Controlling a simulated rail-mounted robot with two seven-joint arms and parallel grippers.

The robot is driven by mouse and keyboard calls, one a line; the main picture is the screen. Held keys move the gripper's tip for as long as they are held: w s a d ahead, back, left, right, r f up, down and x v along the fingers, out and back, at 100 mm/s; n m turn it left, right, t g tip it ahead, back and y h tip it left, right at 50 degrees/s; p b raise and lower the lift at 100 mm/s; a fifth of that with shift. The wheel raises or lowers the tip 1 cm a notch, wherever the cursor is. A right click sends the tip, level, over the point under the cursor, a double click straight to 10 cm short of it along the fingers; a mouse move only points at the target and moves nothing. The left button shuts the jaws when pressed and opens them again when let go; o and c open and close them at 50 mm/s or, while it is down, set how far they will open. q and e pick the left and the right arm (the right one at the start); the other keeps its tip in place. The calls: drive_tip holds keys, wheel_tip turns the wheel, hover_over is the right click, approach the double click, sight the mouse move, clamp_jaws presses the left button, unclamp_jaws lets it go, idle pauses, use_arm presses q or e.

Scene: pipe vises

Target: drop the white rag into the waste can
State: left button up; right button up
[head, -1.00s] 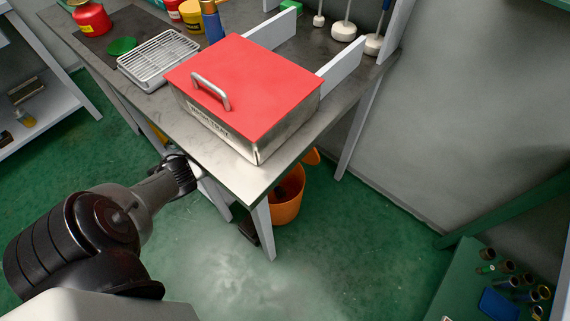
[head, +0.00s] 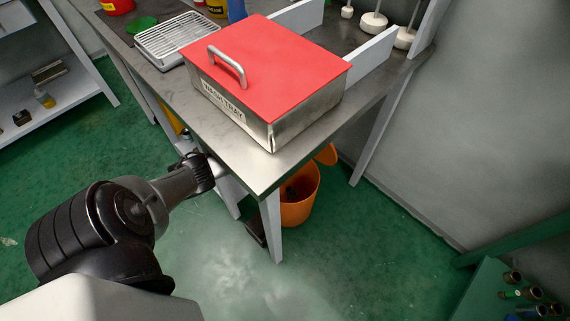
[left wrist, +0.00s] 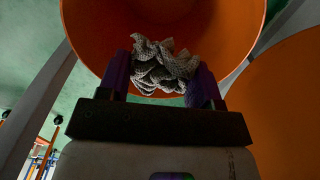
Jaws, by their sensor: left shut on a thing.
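The waste can (head: 300,208) is an orange bucket on the floor beside the table leg, its orange lid (head: 327,154) swung up behind it. In the left wrist view the can's orange interior (left wrist: 110,35) fills the top, and a large orange surface at the right looks like the lid (left wrist: 285,105). My left gripper (left wrist: 163,78) is shut on the white rag (left wrist: 165,62), a crumpled woven cloth that looks grey in shadow. The rag shows against the can's opening. In the head view the left gripper and rag are hidden by the table corner. My right gripper is in neither view.
A metal table (head: 262,177) stands over the arm, with its leg (head: 272,228) in front of the can. On it are a red-lidded wash tray (head: 275,65) and a wire rack (head: 168,40). A green bench (head: 490,290) is at lower right.

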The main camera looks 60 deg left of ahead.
use_arm(q)
drive_tip(key=o, duration=1)
drive_tip(key=shift+c, duration=0.2)
wheel_tip(320, 180, up, 8)
drive_tip(key=p, duration=0.4)
drive_tip(key=shift+f+p, duration=0.25)
drive_tip(key=shift+p, duration=0.15)
